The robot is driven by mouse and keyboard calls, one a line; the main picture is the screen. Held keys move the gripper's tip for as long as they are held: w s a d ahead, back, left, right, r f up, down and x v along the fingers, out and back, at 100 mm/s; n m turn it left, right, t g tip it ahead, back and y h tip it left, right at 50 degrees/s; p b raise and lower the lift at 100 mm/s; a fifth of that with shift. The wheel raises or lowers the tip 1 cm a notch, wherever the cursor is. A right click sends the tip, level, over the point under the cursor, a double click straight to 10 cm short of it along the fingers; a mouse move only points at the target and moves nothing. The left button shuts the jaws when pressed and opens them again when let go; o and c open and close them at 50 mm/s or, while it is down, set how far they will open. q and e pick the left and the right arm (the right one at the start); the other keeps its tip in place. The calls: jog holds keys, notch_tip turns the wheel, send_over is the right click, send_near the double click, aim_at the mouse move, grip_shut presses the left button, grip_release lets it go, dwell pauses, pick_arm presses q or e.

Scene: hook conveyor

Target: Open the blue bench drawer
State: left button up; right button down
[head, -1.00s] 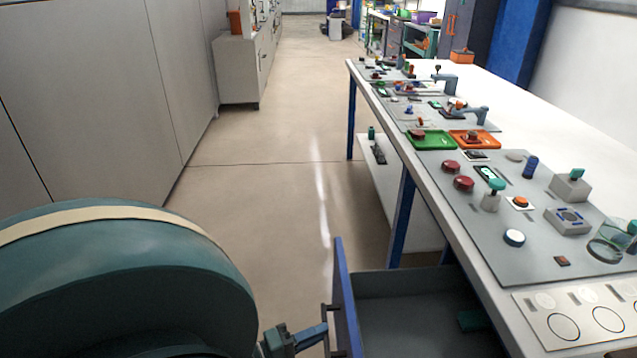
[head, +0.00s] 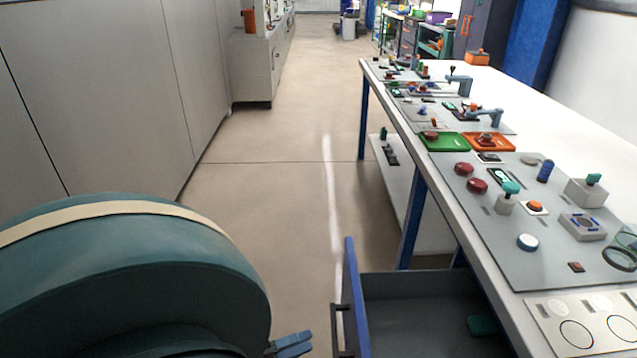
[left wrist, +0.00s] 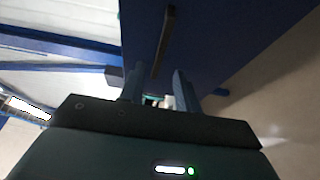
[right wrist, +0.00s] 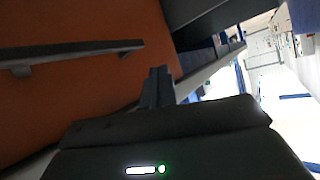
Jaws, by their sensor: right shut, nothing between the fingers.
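The blue drawer (head: 356,300) under the bench stands pulled out, its grey inside showing in the head view. Its dark bar handle (head: 337,330) is on the outer left face of the front panel. In the left wrist view the drawer front (left wrist: 215,40) and handle (left wrist: 164,40) lie ahead of the fingers. My left gripper (head: 295,344) is just left of the handle, apart from it. Its two fingers (left wrist: 159,85) are spread with nothing held. My right gripper (right wrist: 158,82) shows only in the right wrist view, shut and empty, near an orange panel (right wrist: 90,85) with a dark handle (right wrist: 75,52).
A teal item (head: 484,325) lies inside the drawer. The bench top (head: 560,120) on the right carries buttons, trays and panels. Grey cabinets (head: 110,90) line the left. The floor (head: 290,140) between is clear.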

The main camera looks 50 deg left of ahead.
pick_arm(q)
jog(key=v, duration=0.7)
jog(key=shift+s, duration=0.15)
jog(key=shift+a, duration=0.1)
